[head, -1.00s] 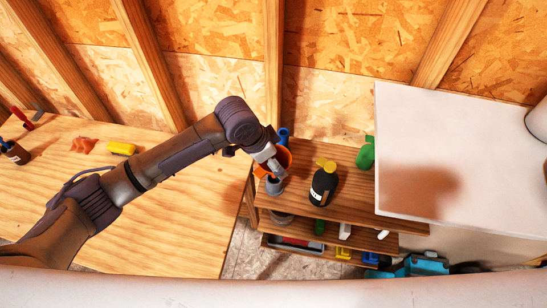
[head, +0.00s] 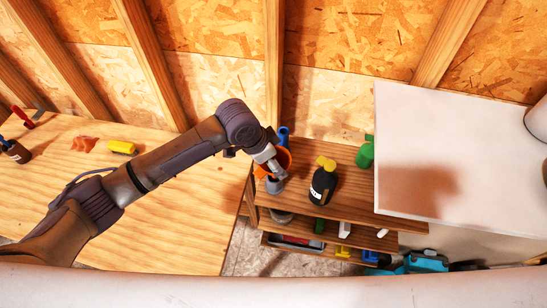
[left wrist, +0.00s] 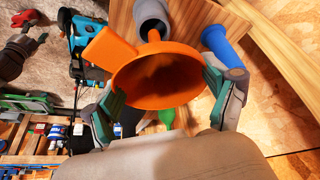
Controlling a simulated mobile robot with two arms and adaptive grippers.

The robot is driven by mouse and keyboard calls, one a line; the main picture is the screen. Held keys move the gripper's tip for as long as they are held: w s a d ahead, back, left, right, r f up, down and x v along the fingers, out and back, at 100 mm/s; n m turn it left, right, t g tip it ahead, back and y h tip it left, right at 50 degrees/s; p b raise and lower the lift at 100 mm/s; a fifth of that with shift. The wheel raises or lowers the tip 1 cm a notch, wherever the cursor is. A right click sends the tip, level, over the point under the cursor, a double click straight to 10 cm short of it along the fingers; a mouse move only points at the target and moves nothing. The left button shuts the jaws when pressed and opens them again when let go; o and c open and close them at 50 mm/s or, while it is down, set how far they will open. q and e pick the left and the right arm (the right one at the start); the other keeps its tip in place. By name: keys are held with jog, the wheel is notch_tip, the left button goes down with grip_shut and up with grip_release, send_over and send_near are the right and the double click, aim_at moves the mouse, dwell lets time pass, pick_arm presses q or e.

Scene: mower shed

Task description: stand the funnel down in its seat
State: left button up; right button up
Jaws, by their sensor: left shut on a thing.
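The orange funnel (head: 285,157) is in my left gripper (head: 270,168), over the left end of the wooden shelf unit. In the left wrist view the left gripper (left wrist: 163,92) has its teal pads shut on opposite sides of the funnel's (left wrist: 160,78) wide cone. The funnel's narrow spout points to a grey round holder (left wrist: 152,14), apparently its seat. The spout end meets the holder's rim; I cannot tell whether it is inside. In the head view the grey holder (head: 275,187) shows just below the gripper. My right gripper is in neither view.
A blue cylinder (head: 284,136) stands close behind the funnel and also shows in the left wrist view (left wrist: 221,46). A black bottle with a yellow top (head: 322,184) and a green bottle (head: 366,153) stand to the right on the shelf top (head: 345,208). A workbench (head: 165,215) lies left.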

pick_arm(q)
jog(key=shift+f+b, duration=1.1)
jog(key=shift+f, duration=1.6)
jog(key=o, duration=0.8)
jog(key=shift+r, duration=0.1)
jog(key=v, duration=1.2)
jog(key=shift+s, duration=0.1)
